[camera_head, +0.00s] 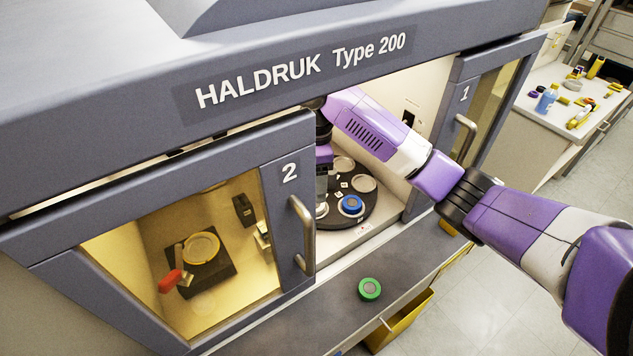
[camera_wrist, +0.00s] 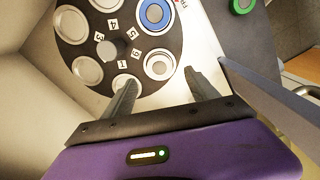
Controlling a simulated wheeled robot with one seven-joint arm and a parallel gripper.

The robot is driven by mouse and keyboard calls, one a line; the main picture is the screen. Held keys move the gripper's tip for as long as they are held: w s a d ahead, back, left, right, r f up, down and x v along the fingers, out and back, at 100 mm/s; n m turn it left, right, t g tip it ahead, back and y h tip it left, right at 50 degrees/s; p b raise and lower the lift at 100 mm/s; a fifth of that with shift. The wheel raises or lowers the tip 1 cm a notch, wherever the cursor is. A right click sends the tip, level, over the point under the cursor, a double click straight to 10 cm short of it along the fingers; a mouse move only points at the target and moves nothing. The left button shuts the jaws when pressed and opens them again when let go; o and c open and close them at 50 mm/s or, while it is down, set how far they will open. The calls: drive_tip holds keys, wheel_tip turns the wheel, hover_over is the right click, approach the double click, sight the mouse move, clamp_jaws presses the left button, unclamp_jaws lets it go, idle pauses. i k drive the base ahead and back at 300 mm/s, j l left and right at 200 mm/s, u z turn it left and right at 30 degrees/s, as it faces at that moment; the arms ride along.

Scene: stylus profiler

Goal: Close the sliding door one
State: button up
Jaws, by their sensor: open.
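Sliding door one (camera_head: 484,85), grey-framed with a "1" label and a metal handle (camera_head: 465,138), stands at the right side of the machine front. A wide opening lies between it and sliding door two (camera_head: 287,215). My arm passes through this opening. My gripper (camera_head: 322,195) is inside the chamber, partly hidden behind door two's edge. In the wrist view my gripper (camera_wrist: 162,88) is open, with nothing between its fingers. It is beside the dark numbered carousel (camera_wrist: 110,18) and away from door one's handle.
The carousel holds several round pieces, one a blue-ringed disc (camera_head: 351,205). A green-ringed disc (camera_head: 370,289) lies on the ledge outside. Door two's handle (camera_head: 303,236) juts out at the opening's left. A yellow drawer (camera_head: 400,322) is open below. A bench (camera_head: 550,110) stands at right.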

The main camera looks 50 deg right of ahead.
sight(467, 69)
drive_tip(key=k, duration=1)
